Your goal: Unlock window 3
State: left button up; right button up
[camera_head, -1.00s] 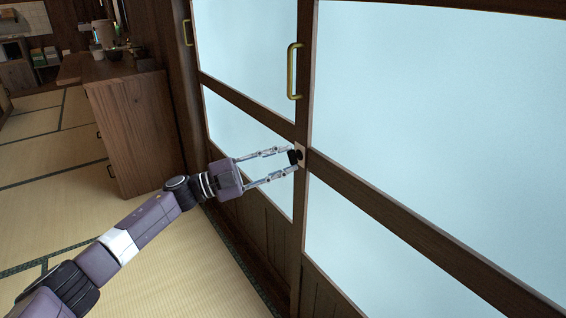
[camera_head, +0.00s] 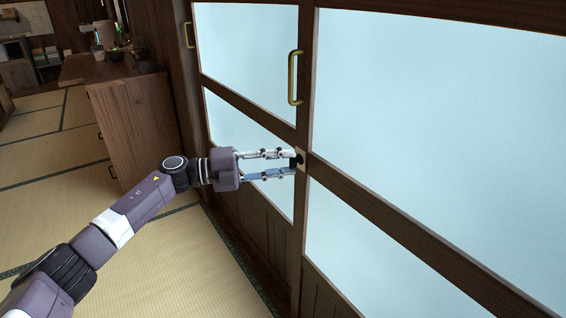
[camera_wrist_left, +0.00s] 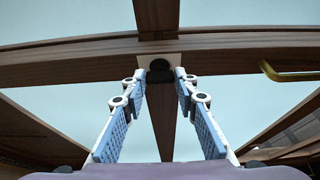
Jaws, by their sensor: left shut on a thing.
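The window lock is a small black knob (camera_head: 299,160) on a pale plate, set on the dark wooden upright where the crossbars meet. It also shows in the left wrist view as a dark round knob (camera_wrist_left: 160,72) at the crossing of the frame bars. My left gripper (camera_head: 292,163) reaches in from the left, with its fingertips at the knob. It is shut on the knob, one finger on each side, and the fingers partly hide it in the head view. The window (camera_head: 430,110) has frosted pale blue panes in dark wood. My right gripper is out of view.
A brass handle (camera_head: 293,77) stands out from the upright above the lock. Another brass handle (camera_head: 188,35) is farther left. A wooden cabinet (camera_head: 140,125) stands beyond my arm, and open tatami floor (camera_head: 165,265) lies below it.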

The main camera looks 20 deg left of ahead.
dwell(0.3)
pick_arm(q)
jog(key=o, duration=1.2)
jog(key=shift+c, duration=0.2)
jog(key=v, duration=1.2)
